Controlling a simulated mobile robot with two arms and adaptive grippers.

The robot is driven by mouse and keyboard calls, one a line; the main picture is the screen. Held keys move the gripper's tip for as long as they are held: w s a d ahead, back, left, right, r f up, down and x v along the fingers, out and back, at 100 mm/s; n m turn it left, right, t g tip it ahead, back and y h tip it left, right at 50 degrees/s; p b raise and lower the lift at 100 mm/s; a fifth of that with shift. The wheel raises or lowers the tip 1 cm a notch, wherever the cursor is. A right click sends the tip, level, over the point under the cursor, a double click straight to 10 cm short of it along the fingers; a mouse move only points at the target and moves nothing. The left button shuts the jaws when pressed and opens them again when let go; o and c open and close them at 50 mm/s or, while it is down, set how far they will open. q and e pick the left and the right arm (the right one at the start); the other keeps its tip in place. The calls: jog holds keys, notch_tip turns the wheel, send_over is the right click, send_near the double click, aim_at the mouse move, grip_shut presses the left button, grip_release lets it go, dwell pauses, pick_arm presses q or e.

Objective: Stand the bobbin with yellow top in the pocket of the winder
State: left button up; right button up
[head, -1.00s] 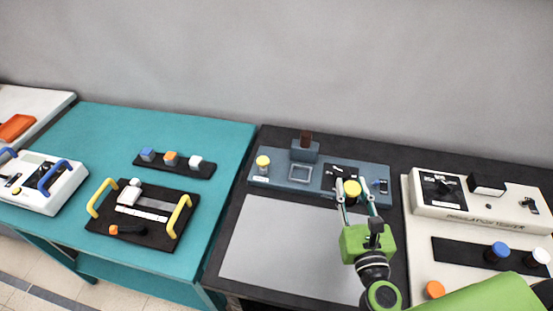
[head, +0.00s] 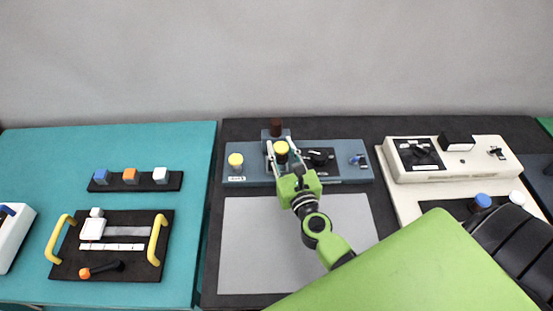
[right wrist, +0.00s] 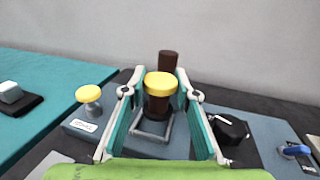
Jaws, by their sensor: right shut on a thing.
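The bobbin with yellow top (head: 281,149) has a dark brown body; it also shows in the right wrist view (right wrist: 158,96), upright. My right gripper (head: 283,154) is shut on it, one finger on each side. The winder (head: 347,173) is a blue-grey flat unit at the back of the dark table. Its pocket shows in the right wrist view as a square grey frame (right wrist: 139,136), around and behind the bobbin's lower part. I cannot tell whether the bobbin's foot is inside the frame or above it. My left gripper is not in view.
A yellow-capped knob (head: 236,160) stands on the winder's left; a block with a dark brown cylinder (head: 276,127) rises behind the pocket. A black part (right wrist: 229,127) and a blue lever (head: 357,159) lie right. A grey mat (head: 250,245) in front is bare.

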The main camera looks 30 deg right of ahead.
jog(key=shift+w+f+b, duration=0.35)
jog(key=shift+w+f, duration=0.6)
jog(key=shift+f, duration=0.2)
jog(key=f, duration=0.1)
jog(key=f+b, duration=0.1)
jog(key=f, duration=0.1)
jog(key=shift+w+f, duration=0.3)
jog(key=shift+w, duration=0.05)
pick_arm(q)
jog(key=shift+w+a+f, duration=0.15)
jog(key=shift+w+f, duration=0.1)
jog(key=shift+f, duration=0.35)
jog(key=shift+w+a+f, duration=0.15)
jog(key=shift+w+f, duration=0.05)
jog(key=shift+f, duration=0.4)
pick_arm(e)
jog(key=shift+s, duration=0.1)
jog(key=shift+f, duration=0.15)
jog(key=o, duration=1.1)
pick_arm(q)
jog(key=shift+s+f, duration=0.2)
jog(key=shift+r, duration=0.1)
